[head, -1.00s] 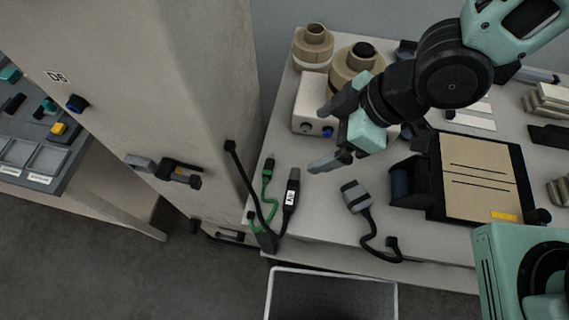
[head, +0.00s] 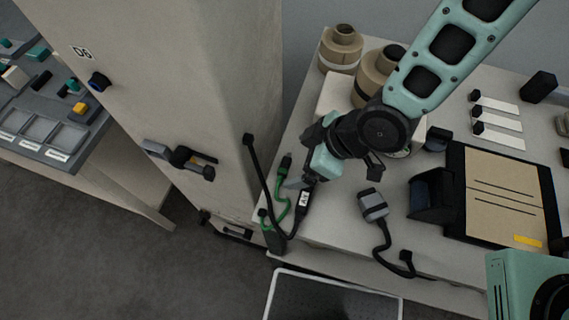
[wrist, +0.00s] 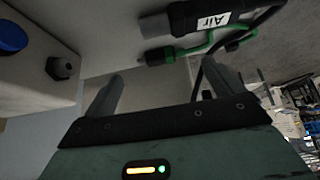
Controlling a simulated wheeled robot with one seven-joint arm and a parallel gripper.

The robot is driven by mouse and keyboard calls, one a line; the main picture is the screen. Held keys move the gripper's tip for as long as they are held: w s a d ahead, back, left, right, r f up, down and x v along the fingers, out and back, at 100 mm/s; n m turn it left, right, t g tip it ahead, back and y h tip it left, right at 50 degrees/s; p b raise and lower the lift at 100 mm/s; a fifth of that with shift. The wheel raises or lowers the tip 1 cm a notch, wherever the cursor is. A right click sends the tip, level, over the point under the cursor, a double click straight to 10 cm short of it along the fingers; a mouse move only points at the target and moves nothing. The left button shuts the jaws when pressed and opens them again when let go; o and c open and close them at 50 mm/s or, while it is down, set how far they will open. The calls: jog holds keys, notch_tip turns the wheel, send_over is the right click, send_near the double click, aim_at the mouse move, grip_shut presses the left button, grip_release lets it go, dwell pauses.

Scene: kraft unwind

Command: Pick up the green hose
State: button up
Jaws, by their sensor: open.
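The green hose (head: 281,194) with a dark end fitting lies at the left end of the table, beside a black hose labelled "Air" (head: 303,200). In the wrist view the green hose (wrist: 212,42) and its dark fitting (wrist: 158,57) lie beyond my fingertips, with the "Air" connector (wrist: 195,20) just past it. My gripper (head: 300,182) is open and empty, close to the upper end of the green hose. In the wrist view my gripper (wrist: 168,85) has its fingers spread, with nothing between them. In the head view the gripper partly covers the Air hose's upper end.
A grey connector on a black cable (head: 373,205) lies right of the hoses. A pale box with a blue knob (wrist: 12,38) stands beside the gripper. A beige pillar (head: 215,120) rises left of the table. A mesh-bottomed bin (head: 335,300) sits below the front edge.

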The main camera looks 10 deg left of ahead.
aim_at(286, 165)
jog(key=shift+p+x, duration=0.55)
jog(key=shift+x, duration=1.65)
jog(key=c, duration=1.1)
jog(key=shift+r, duration=0.1)
jog(key=shift+c, duration=0.2)
